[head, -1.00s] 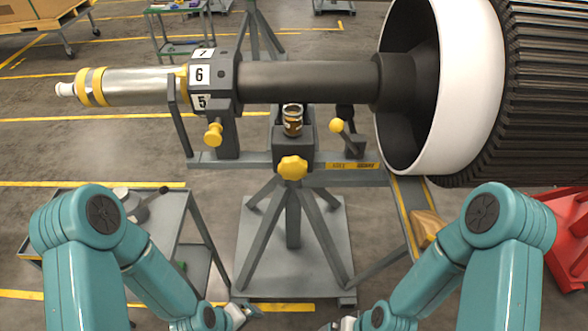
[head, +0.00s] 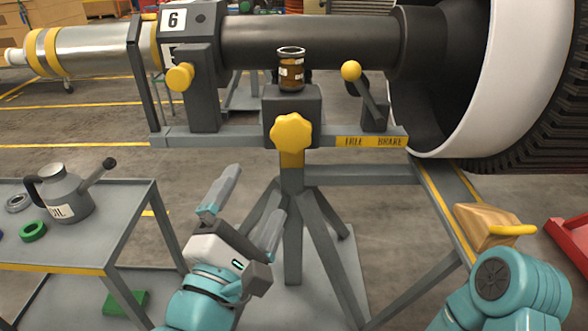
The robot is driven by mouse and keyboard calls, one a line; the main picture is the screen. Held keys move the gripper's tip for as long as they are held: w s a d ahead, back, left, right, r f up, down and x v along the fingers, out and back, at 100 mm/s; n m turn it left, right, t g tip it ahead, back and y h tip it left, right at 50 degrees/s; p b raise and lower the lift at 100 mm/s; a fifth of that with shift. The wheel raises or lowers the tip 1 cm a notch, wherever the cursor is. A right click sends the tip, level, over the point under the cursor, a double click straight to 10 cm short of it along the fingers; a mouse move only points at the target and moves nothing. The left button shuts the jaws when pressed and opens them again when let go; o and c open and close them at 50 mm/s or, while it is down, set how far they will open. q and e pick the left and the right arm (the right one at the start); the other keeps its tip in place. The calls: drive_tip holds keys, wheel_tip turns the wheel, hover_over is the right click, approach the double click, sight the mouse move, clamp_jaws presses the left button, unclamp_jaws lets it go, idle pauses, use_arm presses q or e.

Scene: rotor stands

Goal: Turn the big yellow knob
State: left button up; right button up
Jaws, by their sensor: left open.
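The big yellow knob (head: 291,133) is a lobed handwheel on the front of the rotor stand's crossbar, near the middle of the head view. A smaller yellow knob (head: 180,77) sits on the post to its left. My left gripper (head: 247,205) is open and empty, below and to the left of the big knob, apart from it, with its fingers pointing up. My right arm (head: 510,290) shows at the lower right; its gripper is outside the view.
A brown jar (head: 291,70) stands on the block above the big knob. A yellow-balled lever (head: 352,71) is to its right. A grey cart (head: 120,215) with an oil can (head: 64,196) stands at left. The rotor's white ring (head: 495,80) fills the upper right.

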sight(292, 138)
use_arm(q)
drive_tip(key=x, duration=1.1)
drive_tip(key=d+x, duration=0.1)
drive_tip(key=x, duration=0.4)
drive_tip(key=shift+f, duration=0.25)
drive_tip(key=c, duration=1)
